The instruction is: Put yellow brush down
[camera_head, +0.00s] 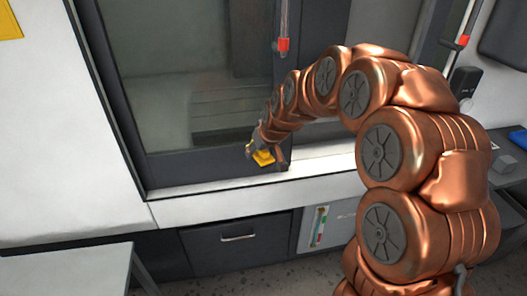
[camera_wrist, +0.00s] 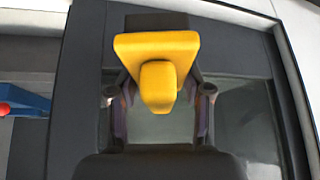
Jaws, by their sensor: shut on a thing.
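The yellow brush (camera_wrist: 157,52) fills the top middle of the wrist view, with its wide part away from the camera and a rounded knob toward it. My gripper (camera_wrist: 158,95) is shut on it, one finger on each side. In the head view the yellow brush (camera_head: 263,157) is small and partly covered by my gripper (camera_head: 266,150). They are in front of the dark lower frame of the window, near the white ledge. I cannot tell whether the brush touches the frame or ledge.
The white ledge (camera_head: 215,206) runs below the dark-framed window (camera_head: 190,100). A grey table (camera_head: 70,270) stands at lower left. A blue object with a red knob (camera_wrist: 20,103) shows at the left of the wrist view.

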